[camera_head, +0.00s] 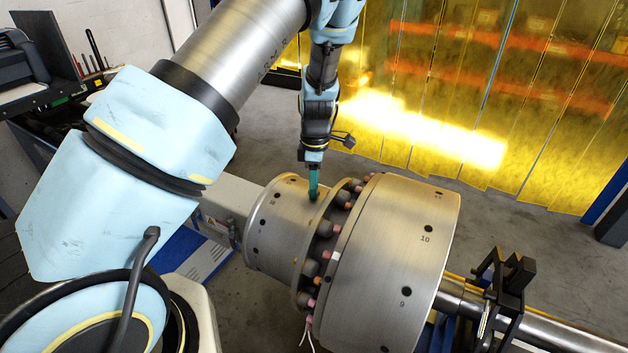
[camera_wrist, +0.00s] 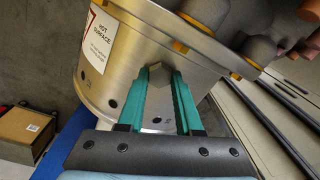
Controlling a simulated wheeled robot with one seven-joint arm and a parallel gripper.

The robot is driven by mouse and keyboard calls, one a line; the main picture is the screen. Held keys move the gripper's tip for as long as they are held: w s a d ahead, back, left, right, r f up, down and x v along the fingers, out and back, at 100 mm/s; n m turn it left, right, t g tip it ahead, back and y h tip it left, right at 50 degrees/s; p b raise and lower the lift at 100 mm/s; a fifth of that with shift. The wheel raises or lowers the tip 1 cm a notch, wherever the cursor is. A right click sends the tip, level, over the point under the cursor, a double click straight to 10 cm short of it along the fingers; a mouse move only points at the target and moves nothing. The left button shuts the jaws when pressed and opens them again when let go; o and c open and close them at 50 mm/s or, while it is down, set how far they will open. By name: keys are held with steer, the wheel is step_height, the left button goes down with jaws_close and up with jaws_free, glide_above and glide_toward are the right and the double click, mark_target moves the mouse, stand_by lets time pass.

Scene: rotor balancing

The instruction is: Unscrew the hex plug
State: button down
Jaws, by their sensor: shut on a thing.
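My gripper (camera_head: 314,193) reaches down from above with its teal fingers at the top of the smaller metal drum of the rotor (camera_head: 275,225). In the wrist view the fingers (camera_wrist: 157,76) stand on either side of the grey hex plug (camera_wrist: 158,70) and are shut on it. The plug is at the drum's curved surface, close to the flange. How deep it sits in its hole cannot be told. In the head view the plug is hidden by the fingers.
The larger numbered drum (camera_head: 405,260) lies right of a ring of bolts and coloured caps (camera_head: 325,228). A shaft (camera_head: 540,325) runs right past a black bracket (camera_head: 505,285). A hot surface label (camera_wrist: 100,38) is on the smaller drum. A yellow curtain (camera_head: 450,100) hangs behind.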

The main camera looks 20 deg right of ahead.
steer(key=n, duration=0.8)
steer(key=shift+n, duration=0.3)
steer(key=shift+n, duration=0.6)
steer(key=shift+r, duration=0.1)
steer(key=shift+r, duration=0.35)
steer(key=shift+r, duration=0.35)
steer(key=shift+r, duration=0.25)
steer(key=shift+w+d+r, duration=0.1)
steer(key=shift+d+r, duration=0.05)
steer(key=shift+r, duration=2.3)
